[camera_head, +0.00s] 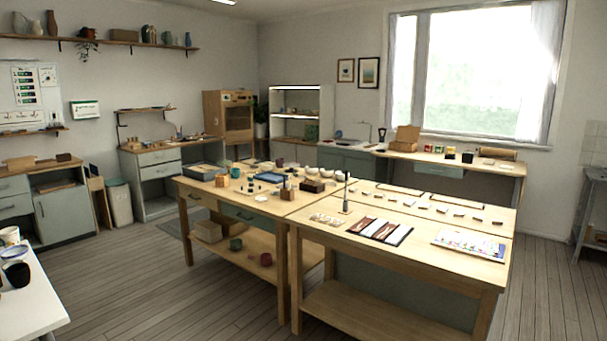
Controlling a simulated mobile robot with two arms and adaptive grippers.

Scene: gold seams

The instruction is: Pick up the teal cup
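A small teal-blue cup (236,172) stands near the back left of the long wooden worktable (330,218), beside an orange-brown cup (222,181). It looks upright, but it is too small to make out detail. A dark green-teal cup or bowl (236,244) sits on the table's lower shelf; I cannot tell which of the two is the teal cup. Neither of my grippers is in view.
A reddish cup (266,260) and boxes (208,231) share the lower shelf. A white table (38,300) with several cups juts in at the lower left. The wooden floor (150,290) before the worktable is clear. Side cabinets line the walls.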

